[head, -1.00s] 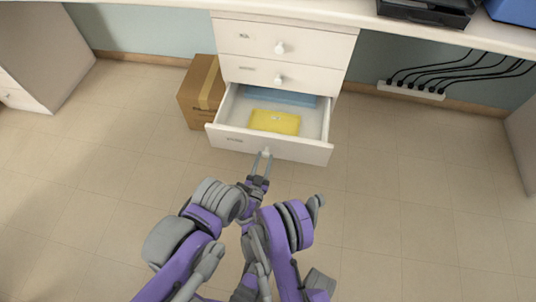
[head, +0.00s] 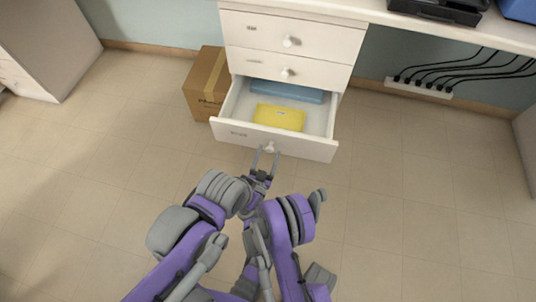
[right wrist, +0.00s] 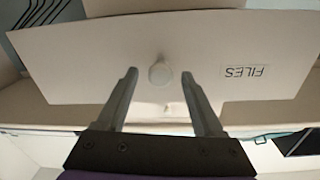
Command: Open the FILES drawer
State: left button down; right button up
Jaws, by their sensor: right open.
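The FILES drawer (head: 308,146) is the bottom drawer of the white cabinet and is pulled well out. A yellow folder (head: 280,117) and a blue folder (head: 287,92) lie inside. Its round white knob (head: 269,147) is on the front face; in the right wrist view the knob (right wrist: 160,73) shows beside the upside-down FILES label (right wrist: 244,71). My right gripper (head: 266,153) is open at the knob, its two fingertips on either side with gaps between them and it. My left gripper does not show.
Two shut drawers with knobs (head: 288,72) are above the open one. A cardboard box (head: 205,88) stands on the floor left of the cabinet.

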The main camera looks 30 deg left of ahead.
notch_tip(320, 180, up, 10)
jog(key=p, duration=0.2)
jog(key=shift+p, duration=0.3)
